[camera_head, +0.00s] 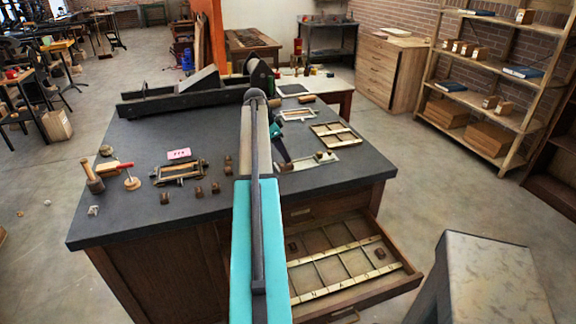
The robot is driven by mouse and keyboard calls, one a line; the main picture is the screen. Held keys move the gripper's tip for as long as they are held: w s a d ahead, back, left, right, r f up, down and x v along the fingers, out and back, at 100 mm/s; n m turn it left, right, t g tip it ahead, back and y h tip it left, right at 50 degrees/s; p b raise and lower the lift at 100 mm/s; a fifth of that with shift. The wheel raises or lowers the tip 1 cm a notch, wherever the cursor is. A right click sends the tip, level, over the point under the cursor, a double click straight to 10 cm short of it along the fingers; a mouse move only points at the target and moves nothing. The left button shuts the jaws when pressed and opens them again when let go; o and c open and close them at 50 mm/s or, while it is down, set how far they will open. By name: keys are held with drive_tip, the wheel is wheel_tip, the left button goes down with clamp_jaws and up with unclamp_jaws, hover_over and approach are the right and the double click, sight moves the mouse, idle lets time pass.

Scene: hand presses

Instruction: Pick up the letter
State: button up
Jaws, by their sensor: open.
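Several small brown letter blocks lie on the dark table top (130,219). One letter block (215,187) is left of my arm, with others close around it. Another brown block (320,155) sits by a pale flat plate (335,162) right of my arm. Two more small blocks lie in the open drawer, one at its left (292,247) and one at its right (380,253). Which block is the letter is not clear. My gripper (286,165) points down at the plate's left end, left of the block there. It is open; its fingers are small and partly hidden by my arm.
The open drawer (405,281) juts out at the front right. A wooden frame (178,172), a pink card (178,153), a mallet (92,176) and a red-handled tool (130,180) are on the table's left. A long dark press (180,102) lies along the back.

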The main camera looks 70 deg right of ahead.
sight(289, 165)
drive_tip(key=shift+s+f, duration=0.1)
drive_tip(key=shift+f, duration=0.1)
idle(0.3)
drive_tip(key=shift+p+x, duration=1.25)
drive_tip(key=shift+x, duration=0.95)
drive_tip(key=shift+s+f, duration=0.2)
drive_tip(key=shift+f, duration=0.05)
drive_tip(key=shift+a+f, duration=0.1)
